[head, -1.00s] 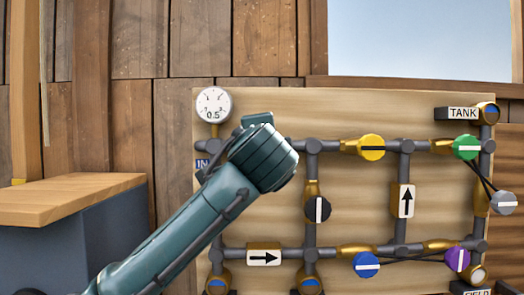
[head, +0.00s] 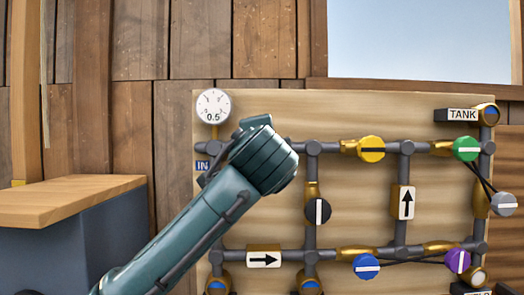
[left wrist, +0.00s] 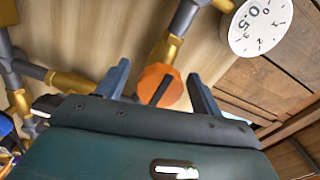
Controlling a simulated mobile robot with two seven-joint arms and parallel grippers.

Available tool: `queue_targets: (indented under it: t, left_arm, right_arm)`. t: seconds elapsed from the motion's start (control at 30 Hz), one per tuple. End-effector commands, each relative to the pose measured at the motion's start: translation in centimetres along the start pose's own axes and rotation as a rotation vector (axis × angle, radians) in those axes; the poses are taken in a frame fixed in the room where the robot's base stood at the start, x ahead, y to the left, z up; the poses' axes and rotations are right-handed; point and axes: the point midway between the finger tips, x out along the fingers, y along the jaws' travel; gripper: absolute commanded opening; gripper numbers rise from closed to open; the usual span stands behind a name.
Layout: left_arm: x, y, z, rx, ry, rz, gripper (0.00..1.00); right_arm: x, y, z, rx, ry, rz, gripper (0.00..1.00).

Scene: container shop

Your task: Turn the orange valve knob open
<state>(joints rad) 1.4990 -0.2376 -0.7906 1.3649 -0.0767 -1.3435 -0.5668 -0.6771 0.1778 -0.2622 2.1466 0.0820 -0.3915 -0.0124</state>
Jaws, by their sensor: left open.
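The orange valve knob (left wrist: 159,86) shows in the left wrist view, with a dark bar across its face. My left gripper (left wrist: 157,76) is open, with one finger on each side of the knob in that view. Gaps show between the knob and both fingers; I cannot tell whether the fingertips reach past its face. My right gripper is in neither view.
A gauge (head: 213,105) sits just above my left wrist on the pipe panel (head: 270,115). Black (head: 318,211), yellow (head: 371,149), blue (head: 366,265), green (head: 467,148), purple (head: 457,261) and grey (head: 503,203) knobs lie to the right. A wooden-topped cabinet (head: 70,195) stands left.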

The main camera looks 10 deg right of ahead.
Motion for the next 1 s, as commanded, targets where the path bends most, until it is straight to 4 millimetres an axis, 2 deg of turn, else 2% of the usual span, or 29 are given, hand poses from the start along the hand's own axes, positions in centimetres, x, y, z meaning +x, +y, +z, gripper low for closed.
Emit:
queue_targets:
  t: [0.2,0.33,0.7,0.83,1.0]
  left_arm:
    - [-0.2,0.0,0.0,0.001,0.001,-0.002,0.66]
    - [-1.4,0.1,-0.1,0.001,0.003,-0.003,0.66]
    - [-9.4,0.1,-0.1,0.000,0.005,-0.004,0.66]
    - [-11.5,0.0,-0.1,0.000,0.004,-0.004,0.66]
    - [-13.0,0.0,0.0,0.001,0.002,-0.001,0.66]
  right_arm:
    - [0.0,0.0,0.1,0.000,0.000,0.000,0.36]
    - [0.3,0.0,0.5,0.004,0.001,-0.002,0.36]
    - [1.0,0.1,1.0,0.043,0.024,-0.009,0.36]
    - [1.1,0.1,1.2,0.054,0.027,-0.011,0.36]
    - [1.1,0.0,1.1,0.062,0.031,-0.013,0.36]
